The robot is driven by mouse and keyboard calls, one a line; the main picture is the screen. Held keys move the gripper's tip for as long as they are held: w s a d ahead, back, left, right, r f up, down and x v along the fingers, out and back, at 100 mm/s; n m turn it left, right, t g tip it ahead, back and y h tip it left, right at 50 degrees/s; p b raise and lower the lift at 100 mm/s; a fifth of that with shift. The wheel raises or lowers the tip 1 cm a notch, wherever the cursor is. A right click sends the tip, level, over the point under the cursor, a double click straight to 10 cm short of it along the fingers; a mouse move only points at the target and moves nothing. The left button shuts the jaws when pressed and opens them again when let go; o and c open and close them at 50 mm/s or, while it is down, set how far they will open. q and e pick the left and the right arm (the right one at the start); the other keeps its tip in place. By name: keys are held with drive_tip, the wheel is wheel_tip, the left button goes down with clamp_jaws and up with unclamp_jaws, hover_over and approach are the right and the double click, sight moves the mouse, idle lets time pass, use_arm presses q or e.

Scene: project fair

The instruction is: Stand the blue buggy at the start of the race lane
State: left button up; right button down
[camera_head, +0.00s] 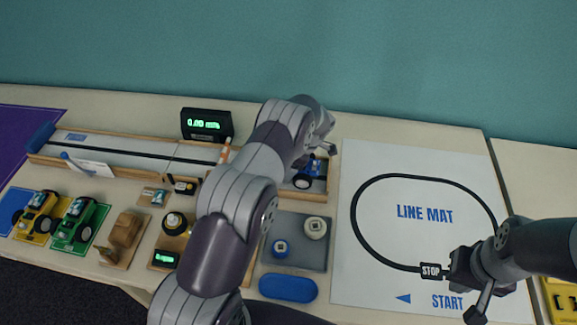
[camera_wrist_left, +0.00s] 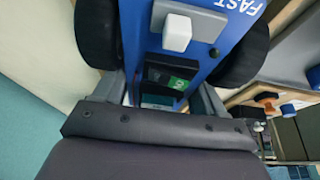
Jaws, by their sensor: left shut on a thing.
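The blue buggy (camera_head: 311,168) is at the right end of the long wooden-edged race lane (camera_head: 125,150), partly hidden behind my left arm. In the left wrist view the buggy (camera_wrist_left: 196,62) fills the space between the fingers, with a white block and dark wheels on its blue body. My left gripper (camera_head: 322,150) is shut on it from above. Whether its wheels touch the lane cannot be told. My right gripper (camera_head: 470,285) hangs over the line mat (camera_head: 400,215) near the STOP mark, away from the buggy; its jaw opening is unclear.
A timer display (camera_head: 207,124) stands behind the lane. A yellow buggy (camera_head: 38,214) and a green buggy (camera_head: 78,220) stand at the left. A grey tray (camera_head: 312,258) with round parts and a blue oval pad (camera_head: 288,288) lie in front. My left arm covers the lane's middle right.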

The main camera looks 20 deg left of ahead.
use_arm(q)
drive_tip(key=o, duration=1)
drive_tip(key=shift+c, duration=0.2)
drive_tip(key=p+v, duration=0.2)
drive_tip(key=v, duration=0.1)
drive_tip(key=p+v, duration=0.2)
drive_tip(key=v, duration=0.1)
drive_tip(key=shift+s+a+r, duration=0.1)
drive_tip(key=shift+a+r, duration=0.05)
drive_tip(key=shift+r, duration=0.1)
drive_tip(key=p+v, duration=0.6)
drive_tip(key=p, duration=0.3)
drive_tip(key=shift+r+p, duration=0.2)
drive_tip(key=shift+p, duration=0.15)
drive_tip(key=shift+d+f, duration=0.1)
drive_tip(key=shift+d, duration=0.15)
